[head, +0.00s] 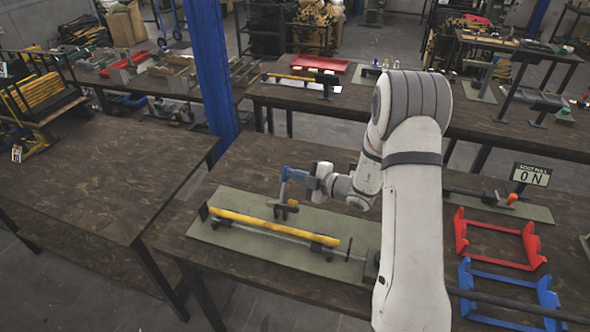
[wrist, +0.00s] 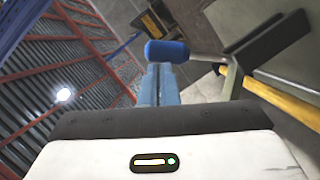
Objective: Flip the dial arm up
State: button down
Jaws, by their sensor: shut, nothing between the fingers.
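The dial arm (wrist: 200,56) is a thin metal rod with a blue knob (wrist: 166,51) on its end. In the wrist view the rod runs from the knob to a dark bracket at the right. In the head view it appears to stand roughly upright from a small black mount (head: 286,209) behind the yellow tube. My gripper (head: 291,174) is at the dial arm's upper end. Its blue fingers (wrist: 160,70) are shut and empty, with their tips at the knob; I cannot tell whether they touch it.
A yellow tube (head: 260,224) lies in black holders on a grey-green plate (head: 215,240) in front of my gripper. A red frame (head: 497,236), a blue frame (head: 508,291) and an "ON" sign (head: 531,175) are at the right. A blue post (head: 212,75) stands behind the bench.

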jog(key=shift+w+d+f, duration=0.25)
jog(key=shift+w+f, duration=0.35)
jog(key=shift+w, duration=0.05)
jog(key=shift+w+d+f, duration=0.2)
jog(key=shift+w+f, duration=0.4)
jog(key=shift+f, duration=0.05)
jog(key=shift+w+d+f, duration=0.25)
jog(key=shift+w+f, duration=0.35)
jog(key=shift+w, duration=0.05)
jog(key=s+d+r, duration=0.5)
jog(key=d+r, duration=0.1)
jog(key=d, duration=0.4)
jog(key=shift+s+r, duration=0.15)
jog(key=shift+s, duration=0.2)
